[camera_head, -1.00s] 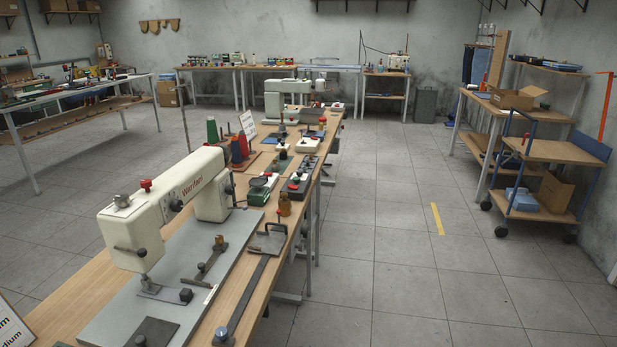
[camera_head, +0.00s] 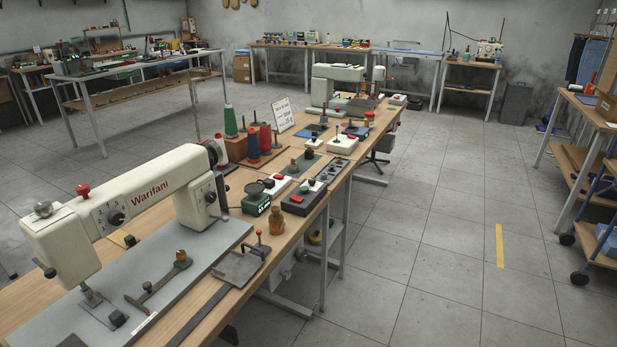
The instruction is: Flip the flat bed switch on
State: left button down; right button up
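A cream flat-bed sewing machine (camera_head: 150,192) lettered "Warifani" stands on a grey plate at the lower left of the long bench. Several small boxes with switches or buttons sit on the bench beyond it. They include a dark box with a red top part (camera_head: 303,198), a green box (camera_head: 257,204), a white box with a red part (camera_head: 277,186) and a dark strip box (camera_head: 331,173). I cannot tell which one is the flat bed switch, or its position. Neither of my grippers is in view.
The wooden bench (camera_head: 190,310) runs away from me. A second machine (camera_head: 337,82) stands at its far end. Thread cones (camera_head: 266,138) and a sign card (camera_head: 284,114), too small to read, stand midway. The tiled floor (camera_head: 430,270) to the right is clear up to a trolley (camera_head: 606,245).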

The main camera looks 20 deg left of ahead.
aim_at(294, 198)
jog(key=i+j, duration=0.55)
jog(key=i, duration=0.3)
